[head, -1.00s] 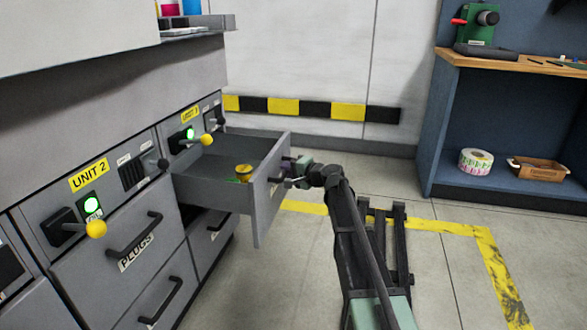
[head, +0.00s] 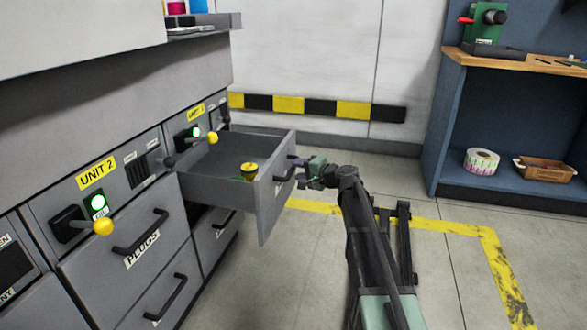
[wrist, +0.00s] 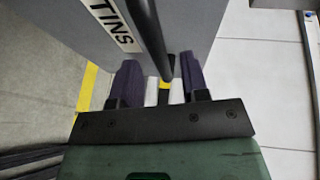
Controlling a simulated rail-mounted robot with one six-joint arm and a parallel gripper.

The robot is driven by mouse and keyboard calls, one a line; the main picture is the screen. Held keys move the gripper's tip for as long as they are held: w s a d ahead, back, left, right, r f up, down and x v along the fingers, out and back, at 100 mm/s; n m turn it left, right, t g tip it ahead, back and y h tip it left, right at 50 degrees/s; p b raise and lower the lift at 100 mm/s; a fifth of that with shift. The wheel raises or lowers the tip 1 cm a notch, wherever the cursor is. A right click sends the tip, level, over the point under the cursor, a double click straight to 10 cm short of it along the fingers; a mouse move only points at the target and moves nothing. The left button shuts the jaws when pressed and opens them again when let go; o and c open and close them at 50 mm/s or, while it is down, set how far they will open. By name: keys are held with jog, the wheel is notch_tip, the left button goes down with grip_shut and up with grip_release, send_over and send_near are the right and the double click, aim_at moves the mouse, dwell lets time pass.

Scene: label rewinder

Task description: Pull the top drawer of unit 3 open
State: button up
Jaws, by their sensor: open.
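The top drawer (head: 268,205) under the far unit's yellow label (head: 196,112) stands pulled well out, its tray showing. That label's number is hard to read. A small yellow-topped item (head: 249,168) lies inside. The drawer's dark bar handle (head: 284,174) is on its front. My gripper (head: 304,174) is open just in front of the handle. In the wrist view the handle (wrist: 150,35) runs down toward the space between the two fingers (wrist: 159,80), with no grip on it. A label reading "TINS" (wrist: 112,22) is on the drawer front.
Unit 2's shut "PLUGS" drawer (head: 125,240) and yellow-knobbed lever (head: 103,227) are at the left. Another drawer (head: 215,238) lies below the open one. A blue bench (head: 445,130) with a label roll (head: 481,162) stands at the right.

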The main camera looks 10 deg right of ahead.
jog(key=p+v, duration=0.1)
jog(key=v, duration=0.6)
jog(key=shift+s+d, duration=0.25)
